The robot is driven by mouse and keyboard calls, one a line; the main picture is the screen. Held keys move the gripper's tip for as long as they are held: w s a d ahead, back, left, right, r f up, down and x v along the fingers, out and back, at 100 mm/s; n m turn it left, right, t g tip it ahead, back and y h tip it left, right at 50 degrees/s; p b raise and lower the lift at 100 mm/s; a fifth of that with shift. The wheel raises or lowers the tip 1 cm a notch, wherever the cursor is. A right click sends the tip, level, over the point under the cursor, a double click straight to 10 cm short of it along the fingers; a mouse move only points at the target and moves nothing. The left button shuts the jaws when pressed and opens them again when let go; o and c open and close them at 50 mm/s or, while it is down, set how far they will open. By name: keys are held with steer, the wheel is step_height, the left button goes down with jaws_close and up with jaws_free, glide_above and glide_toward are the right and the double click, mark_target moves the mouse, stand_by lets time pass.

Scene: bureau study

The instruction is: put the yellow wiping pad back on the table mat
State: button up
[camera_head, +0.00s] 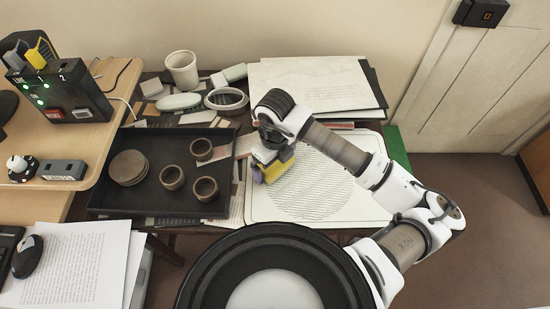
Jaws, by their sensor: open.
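The yellow wiping pad (279,171) is at the upper left part of the white table mat (352,203), which bears a hatched circle. My gripper (271,161) points down right at the pad and hides its upper side. The jaws are open. A small purple-grey piece shows at the pad's left end. I cannot tell whether the pad lies flat on the mat or whether the fingers touch it.
A black tray (140,203) with several brown cups stands left of the mat. Behind are a white cup (183,70), a white ring (226,99) and stacked large sheets (310,84). My arm crosses the mat's right side. The mat's lower middle is clear.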

step_height(320, 180, up, 12)
steer(key=b, duration=0.1)
steer(key=shift+r+b, duration=0.15)
steer(key=shift+b, duration=0.2)
stand_by(0.5)
